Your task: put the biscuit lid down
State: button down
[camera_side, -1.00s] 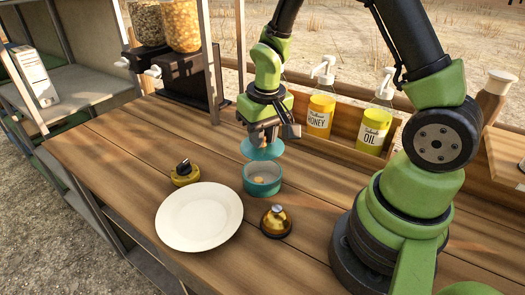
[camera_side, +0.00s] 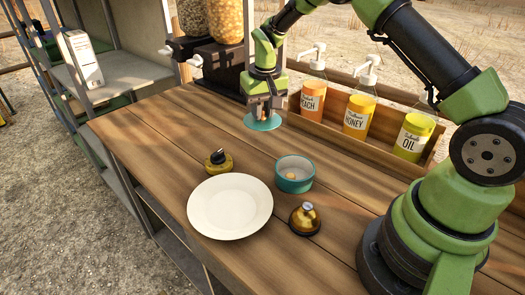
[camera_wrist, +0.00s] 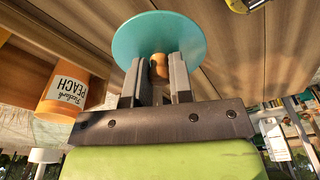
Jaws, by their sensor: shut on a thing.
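The biscuit lid (camera_side: 262,122) is a flat teal disc with a small wooden knob. My gripper (camera_side: 266,104) is shut on the knob, and the lid hangs level beneath it near the back of the wooden counter. In the wrist view the lid (camera_wrist: 158,36) shows beyond my gripper (camera_wrist: 158,72), with the fingers on either side of the knob. I cannot tell whether the lid touches the counter. The teal biscuit pot (camera_side: 295,179) stands uncovered to the front right of the lid, with something small and light brown inside.
A white plate (camera_side: 230,207), an amber lidded jar (camera_side: 305,219) and a small yellow jar (camera_side: 218,161) stand in front. Peach (camera_side: 312,101), honey (camera_side: 358,116) and oil (camera_side: 413,136) pump bottles line a rack behind. Dispensers (camera_side: 210,50) stand at back left. Counter around the lid is clear.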

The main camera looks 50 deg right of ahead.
aim_at(262, 153)
notch_tip(262, 153, down, 10)
jog(key=shift+w+r, duration=0.1)
jog(key=shift+r, duration=0.15)
jog(key=shift+f, duration=0.1)
jog(key=c, duration=1)
grip_release()
